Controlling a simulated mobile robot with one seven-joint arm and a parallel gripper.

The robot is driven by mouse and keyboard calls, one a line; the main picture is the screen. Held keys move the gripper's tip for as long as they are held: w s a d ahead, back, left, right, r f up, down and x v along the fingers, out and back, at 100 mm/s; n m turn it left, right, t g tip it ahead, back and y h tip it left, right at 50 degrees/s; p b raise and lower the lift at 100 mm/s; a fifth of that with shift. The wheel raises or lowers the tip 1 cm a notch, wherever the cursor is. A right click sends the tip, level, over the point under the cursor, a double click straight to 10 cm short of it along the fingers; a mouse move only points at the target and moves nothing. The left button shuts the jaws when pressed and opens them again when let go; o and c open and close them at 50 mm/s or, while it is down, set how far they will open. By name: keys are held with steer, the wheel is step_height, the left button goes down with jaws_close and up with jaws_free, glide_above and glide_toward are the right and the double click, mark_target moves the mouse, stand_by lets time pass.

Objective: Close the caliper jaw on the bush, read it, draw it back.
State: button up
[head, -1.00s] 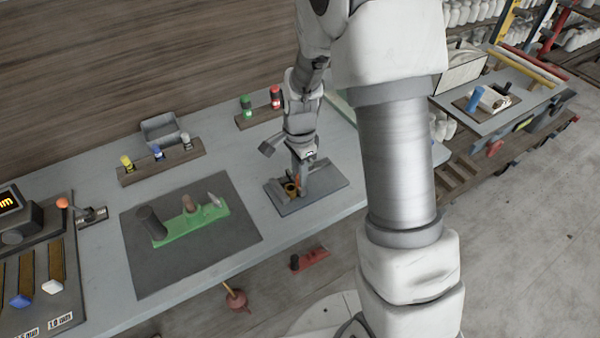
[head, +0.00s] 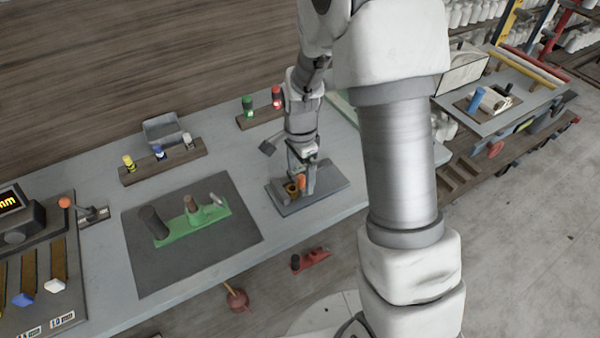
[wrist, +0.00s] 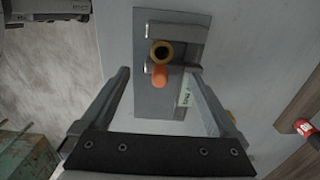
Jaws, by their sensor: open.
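The caliper is a grey plate (head: 325,190) with raised grey blocks, on the bench below my gripper. The bush (wrist: 161,52), a brass-coloured ring with a dark bore, stands on it; it also shows in the head view (head: 291,189). An upright orange knob (wrist: 160,76), seemingly the jaw's handle, is close beside the bush; it shows in the head view too (head: 301,182). Whether the jaw touches the bush I cannot tell. My gripper (wrist: 158,74) is open and empty, its fingers wide apart on either side of the knob's line of sight, above the plate.
A dark mat (head: 150,270) with a green fixture (head: 205,226) lies to the left. A wooden rack (head: 162,163) with several coloured pegs and a grey tray (head: 160,128) stand behind it. A display unit (head: 15,215) reading partly "mm" is at the far left.

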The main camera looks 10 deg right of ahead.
steer(key=shift+r+p, duration=2.5)
steer(key=shift+r, duration=1.25)
steer(key=shift+r, duration=0.25)
steer(key=s+d+r+n+t, duration=0.2)
steer(key=s+r+n+t, duration=0.3)
steer(key=s+r+n, duration=0.9)
steer(key=s+r, duration=0.5)
steer(key=r, duration=0.3)
steer(key=shift+s+d+r+t, duration=0.3)
steer(key=shift+d+r, duration=0.05)
steer(key=shift+d, duration=0.05)
